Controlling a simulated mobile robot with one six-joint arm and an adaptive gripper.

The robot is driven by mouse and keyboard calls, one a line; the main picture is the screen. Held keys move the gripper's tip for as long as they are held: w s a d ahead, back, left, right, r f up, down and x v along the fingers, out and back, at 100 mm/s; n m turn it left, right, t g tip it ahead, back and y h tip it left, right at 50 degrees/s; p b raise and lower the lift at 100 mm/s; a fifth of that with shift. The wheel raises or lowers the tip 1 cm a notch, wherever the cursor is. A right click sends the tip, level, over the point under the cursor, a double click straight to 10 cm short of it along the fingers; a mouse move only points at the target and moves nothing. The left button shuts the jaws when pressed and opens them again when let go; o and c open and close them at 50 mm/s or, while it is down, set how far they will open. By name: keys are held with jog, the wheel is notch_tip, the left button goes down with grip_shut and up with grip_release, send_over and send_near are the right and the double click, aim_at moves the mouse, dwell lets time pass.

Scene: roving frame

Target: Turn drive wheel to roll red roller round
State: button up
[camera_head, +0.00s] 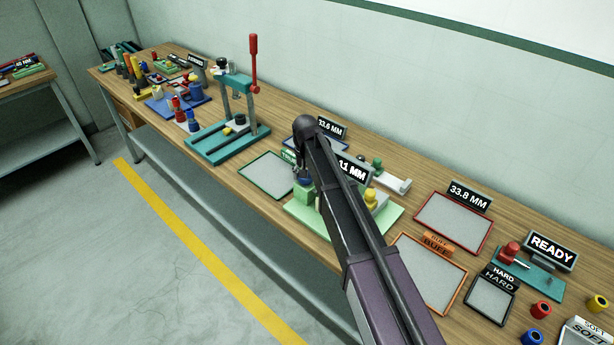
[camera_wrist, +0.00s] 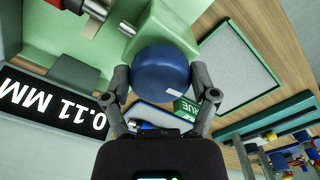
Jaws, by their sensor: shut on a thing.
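In the head view my arm hides much of the light green fixture (camera_head: 393,212), and only a little of the blue wheel (camera_head: 305,181) shows below my gripper. A red knob-like piece (camera_head: 510,249) stands on a teal base at the right.
A 0.11 MM sign (camera_wrist: 50,103) stands beside the fixture. A green-framed tray (camera_head: 267,176) lies to its left, with a teal press (camera_head: 228,140) beyond. A red-framed tray (camera_head: 453,222) and an orange-framed tray (camera_head: 430,272) lie to the right; all three look empty.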

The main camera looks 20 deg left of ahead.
jog(key=shift+s, duration=0.2)
dwell(0.3)
jog(key=o, duration=1)
jog(key=shift+w, duration=0.1)
jog(key=shift+r, duration=0.1)
